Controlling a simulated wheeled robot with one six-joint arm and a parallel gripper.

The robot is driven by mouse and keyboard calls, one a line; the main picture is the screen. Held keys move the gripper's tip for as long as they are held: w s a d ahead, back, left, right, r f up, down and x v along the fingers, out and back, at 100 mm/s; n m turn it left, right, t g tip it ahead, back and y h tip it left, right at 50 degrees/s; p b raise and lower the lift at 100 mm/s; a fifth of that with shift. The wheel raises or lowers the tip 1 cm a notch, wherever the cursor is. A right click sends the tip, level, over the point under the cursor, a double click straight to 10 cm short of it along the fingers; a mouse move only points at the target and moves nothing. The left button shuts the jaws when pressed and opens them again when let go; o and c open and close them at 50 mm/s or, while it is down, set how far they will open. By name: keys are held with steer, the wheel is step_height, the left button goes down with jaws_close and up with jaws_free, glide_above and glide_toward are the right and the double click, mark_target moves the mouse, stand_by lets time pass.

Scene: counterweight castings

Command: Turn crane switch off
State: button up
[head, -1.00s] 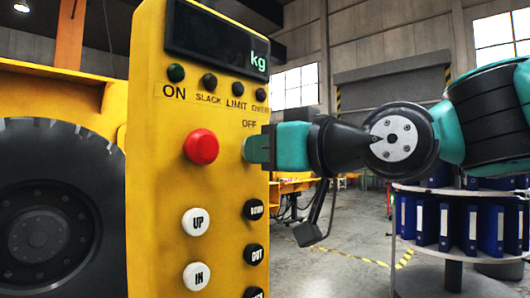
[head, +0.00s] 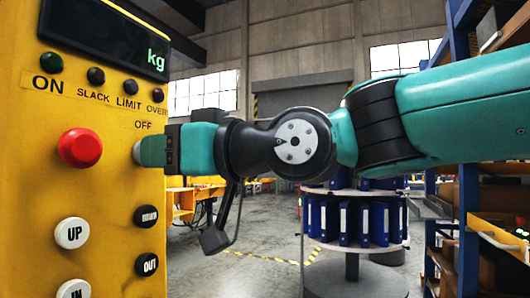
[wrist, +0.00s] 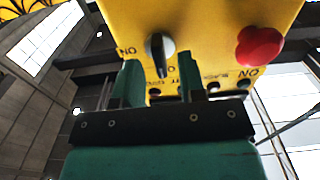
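The crane switch is a round grey knob (wrist: 160,50) with a dark bar across it, on the yellow control panel (wrist: 205,22). I cannot tell how deep the knob sits between the tips. In the head view my gripper (head: 146,151) is at the panel face just under the OFF label, and its fingers hide most of the knob.
A red push button (head: 80,148) is left of the switch. A dark kg display (head: 105,28) tops the panel. A round shelf of blue binders (head: 345,222) stands behind my arm; open floor lies between.

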steer(key=b+v, duration=0.2)
steer(key=v, duration=1.3)
steer(key=shift+s+d+f, duration=0.1)
steer(key=d+f+m+g+h, duration=0.1)
steer(key=d+f+m+h, duration=0.2)
steer(key=f, duration=0.7)
steer(key=d+f+m+g+h, duration=0.1)
steer(key=d+f+g+h, duration=0.3)
steer(key=f, duration=0.6)
steer(key=s+d+f+m+g+h, duration=0.1)
steer(key=s+d+f+h, duration=0.25)
steer(key=s+f, duration=0.2)
steer(key=s+d+f+m+g+h, duration=0.1)
steer(key=s+d+f+m+h, duration=0.1)
steer(key=s+d+f, duration=0.35)
step_height(320, 180, up, 15)
steer(key=w+a+p, duration=0.2)
steer(key=p, duration=1.3)
steer(key=shift+w+p, duration=0.2)
steer(key=shift+p, duration=0.15)
